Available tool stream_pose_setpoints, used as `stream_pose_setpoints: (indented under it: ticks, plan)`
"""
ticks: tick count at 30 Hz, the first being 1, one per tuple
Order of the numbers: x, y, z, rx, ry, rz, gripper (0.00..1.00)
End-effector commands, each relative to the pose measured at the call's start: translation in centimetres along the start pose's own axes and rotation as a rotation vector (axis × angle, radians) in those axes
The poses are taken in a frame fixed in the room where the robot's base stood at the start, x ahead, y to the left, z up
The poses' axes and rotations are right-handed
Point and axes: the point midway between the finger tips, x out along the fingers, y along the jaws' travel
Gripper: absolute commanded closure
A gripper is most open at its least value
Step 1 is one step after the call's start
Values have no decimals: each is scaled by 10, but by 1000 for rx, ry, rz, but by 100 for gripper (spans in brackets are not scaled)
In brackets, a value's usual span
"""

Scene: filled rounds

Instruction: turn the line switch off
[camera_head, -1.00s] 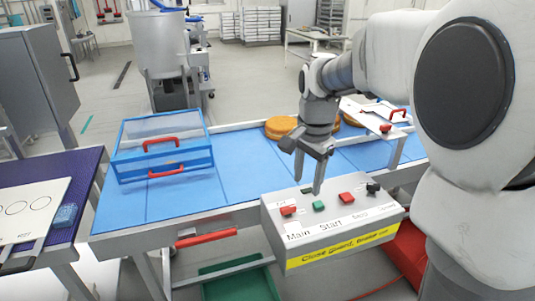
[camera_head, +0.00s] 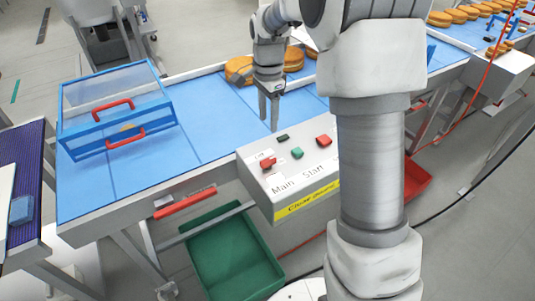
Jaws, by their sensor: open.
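A grey control box (camera_head: 300,186) stands at the front edge of the blue conveyor. Its top bears a red switch (camera_head: 267,163) above the word "Main", a green button (camera_head: 297,153) by "Start", a red button (camera_head: 323,140) and a small dark part (camera_head: 282,138). My arm hides the box's right end. My gripper (camera_head: 268,124) points down with its fingers apart and empty.
A clear blue-framed guard (camera_head: 117,108) with red handles stands on the belt (camera_head: 209,121) at left. Orange-brown rounds (camera_head: 239,68) lie behind my gripper. A green crate (camera_head: 231,254) and a red bin (camera_head: 416,182) are below. A red bar (camera_head: 185,202) runs along the conveyor's front.

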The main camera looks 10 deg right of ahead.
Motion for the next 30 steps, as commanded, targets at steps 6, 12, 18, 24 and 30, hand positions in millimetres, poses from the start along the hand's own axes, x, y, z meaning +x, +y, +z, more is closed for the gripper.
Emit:
stream_pose_setpoints:
  ticks: [6,12,18,24,30]
  plan:
    - [49,1,0,0,-1,6,45]
    - [92,1,0,0,-2,4,45]
    - [128,1,0,-1,0,2,45]
    - [146,0,0,0,0,1,45]
    - [149,0,0,0,0,-1,45]
